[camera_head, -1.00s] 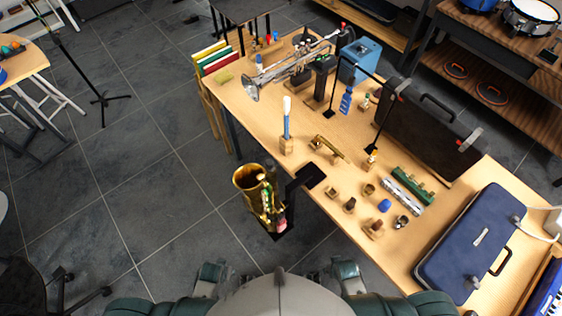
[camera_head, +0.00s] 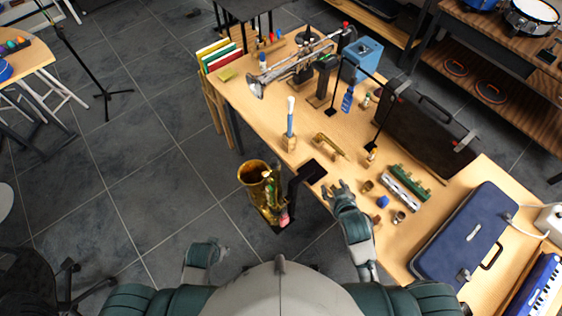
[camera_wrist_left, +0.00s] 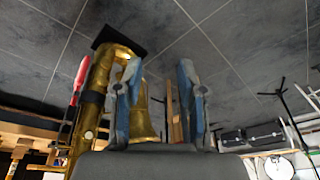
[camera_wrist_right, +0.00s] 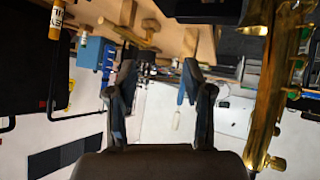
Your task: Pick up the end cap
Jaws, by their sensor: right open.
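Several small caps and fittings lie on the table near its front edge: a blue one (camera_head: 383,202), a brass one (camera_head: 367,186) and a dark metallic one (camera_head: 399,217). I cannot tell which is the end cap. My right gripper (camera_head: 341,186) is open and empty over the front edge, left of these pieces, and its arm hides part of the table there. Its fingers also show apart in the right wrist view (camera_wrist_right: 160,78). My left gripper (camera_head: 212,246) is off the table, low at the left. Its fingers are apart and empty in the left wrist view (camera_wrist_left: 158,85).
A brass saxophone (camera_head: 266,196) hangs on a black stand by the front edge, left of my right gripper. A curved brass neck (camera_head: 329,145), a green piece (camera_head: 410,182) and a silver tube (camera_head: 403,192) lie nearby. A blue case (camera_head: 470,240) fills the right.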

